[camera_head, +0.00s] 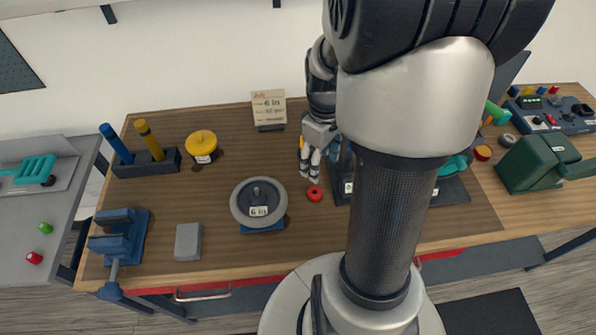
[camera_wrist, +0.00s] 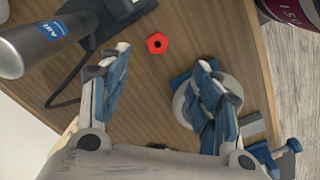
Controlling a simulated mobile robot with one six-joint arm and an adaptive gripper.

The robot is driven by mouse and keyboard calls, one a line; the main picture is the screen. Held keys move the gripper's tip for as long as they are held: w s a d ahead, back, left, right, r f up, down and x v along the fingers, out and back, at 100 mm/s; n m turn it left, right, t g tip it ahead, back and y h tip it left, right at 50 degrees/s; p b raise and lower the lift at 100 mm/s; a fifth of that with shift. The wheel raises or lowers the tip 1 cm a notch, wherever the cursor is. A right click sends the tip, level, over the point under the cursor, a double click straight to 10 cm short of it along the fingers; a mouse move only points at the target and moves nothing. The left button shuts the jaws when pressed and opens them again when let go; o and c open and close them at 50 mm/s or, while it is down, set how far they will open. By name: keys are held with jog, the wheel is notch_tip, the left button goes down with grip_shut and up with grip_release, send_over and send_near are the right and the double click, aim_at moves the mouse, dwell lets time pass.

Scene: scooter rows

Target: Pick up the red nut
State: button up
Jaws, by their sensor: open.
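The red nut (camera_head: 314,193) lies flat on the wooden bench, just right of a round grey disc. In the wrist view the red nut (camera_wrist: 157,43) shows whole, near the top middle, on bare wood. My gripper (camera_head: 313,174) hangs above the bench, a little behind the nut in the head view. In the wrist view my gripper (camera_wrist: 164,58) has its two fingers wide apart, with nothing between them. The nut appears beyond the fingertips and roughly between them, and no contact shows. My arm hides part of the bench to the right in the head view.
The grey disc (camera_head: 258,203) on a blue base stands close left of the nut. A dark stand (camera_head: 341,188) is close right. A grey block (camera_head: 188,241), blue vise (camera_head: 120,240) and yellow knob (camera_head: 202,145) stand farther left. A green box (camera_head: 527,163) stands right.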

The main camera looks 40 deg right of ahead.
jog(key=b, duration=0.3)
send_over(315, 191)
jog(key=s, duration=0.2)
jog(key=f, duration=0.6)
jog(key=a+f, duration=0.1)
jog(key=f, duration=0.2)
jog(key=shift+w, duration=0.15)
jog(key=shift+w+d+f+b, duration=0.15)
jog(key=shift+f+b, duration=0.3)
jog(key=shift+f, duration=0.6)
jog(key=shift+w+a+f+b, duration=0.15)
jog(key=shift+f+b, duration=0.3)
jog(key=shift+f, duration=0.65)
jog(key=shift+w+d+f+b, duration=0.2)
jog(key=shift+f+b, duration=0.25)
jog(key=shift+f, duration=0.6)
jog(key=shift+r, duration=0.1)
jog(key=shift+c, duration=0.5)
jog(key=c, duration=0.9)
